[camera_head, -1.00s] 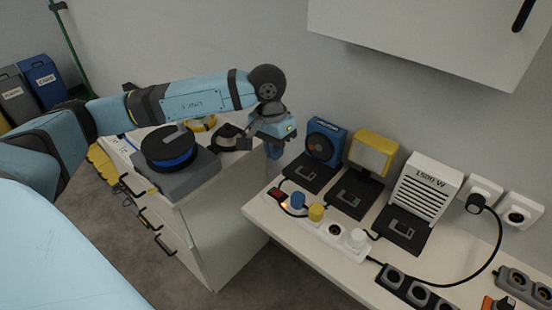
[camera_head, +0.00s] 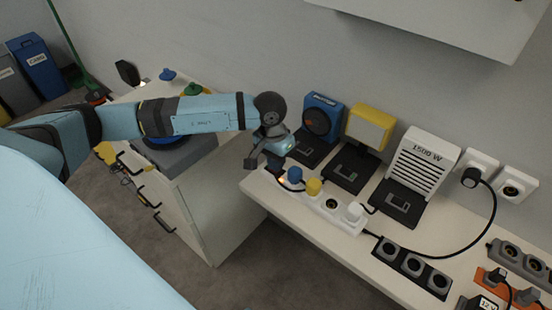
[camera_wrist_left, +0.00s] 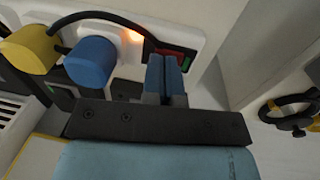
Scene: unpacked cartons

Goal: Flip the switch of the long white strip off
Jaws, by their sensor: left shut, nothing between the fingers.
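The long white strip (camera_head: 322,208) lies along the front edge of the white worktop, with a blue plug (camera_head: 295,175), a yellow plug (camera_head: 314,186) and a white plug (camera_head: 354,212) in it. My left gripper (camera_head: 273,165) is at its left end, shut and empty, and hides the switch in the head view. In the left wrist view the shut blue fingertips (camera_wrist_left: 166,72) are at the dark-framed switch (camera_wrist_left: 176,52), which shows red and green beside them. I cannot tell whether they touch it. An orange light (camera_wrist_left: 131,37) glows next to the switch. My right gripper is out of view.
A blue fan (camera_head: 322,117), a yellow lamp (camera_head: 370,127) and a white 1500 W heater (camera_head: 423,165) stand behind the strip. A black strip (camera_head: 412,266) lies to its right. A wall cabinet (camera_head: 430,20) hangs above. A gap separates the worktop from the drawer cabinet (camera_head: 220,195).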

